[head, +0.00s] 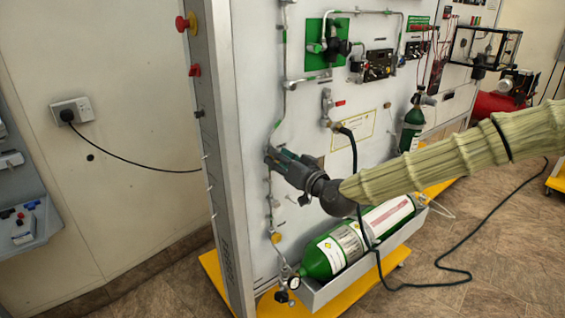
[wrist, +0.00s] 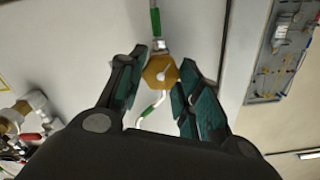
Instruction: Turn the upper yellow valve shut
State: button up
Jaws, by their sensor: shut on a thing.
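The upper yellow valve (wrist: 160,72) is a faceted yellow knob with a pale pointer-like mark, set in a thin pipe with a green band. In the wrist view it sits between the fingertips of my gripper (wrist: 161,62), which are closed on its two sides. In the head view my gripper (head: 272,157) reaches the pipe near the left edge of the white panel (head: 300,215) and hides this valve. A lower yellow valve (head: 277,238) shows further down the same pipe, apart from my gripper.
A large green cylinder (head: 325,252) lies in a grey tray below my arm. A dark hose (head: 352,142) hangs from the panel and runs over the floor. A metal post (head: 224,150) stands left of the gripper. Gauges and a small green cylinder (head: 411,130) are at right.

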jog(key=shift+w+d+f+m+b, duration=0.1)
jog(key=shift+m+b, duration=4.3)
jog(key=shift+m, duration=2.7)
jog(key=shift+w+f+m+b, duration=0.1)
jog(key=shift+m+b, duration=4.25)
jog(key=shift+m, duration=2.75)
jog(key=shift+r, duration=0.1)
jog(key=o, duration=1)
jog(key=shift+o, duration=0.2)
jog(key=shift+s, duration=0.1)
jog(key=v, duration=1.2)
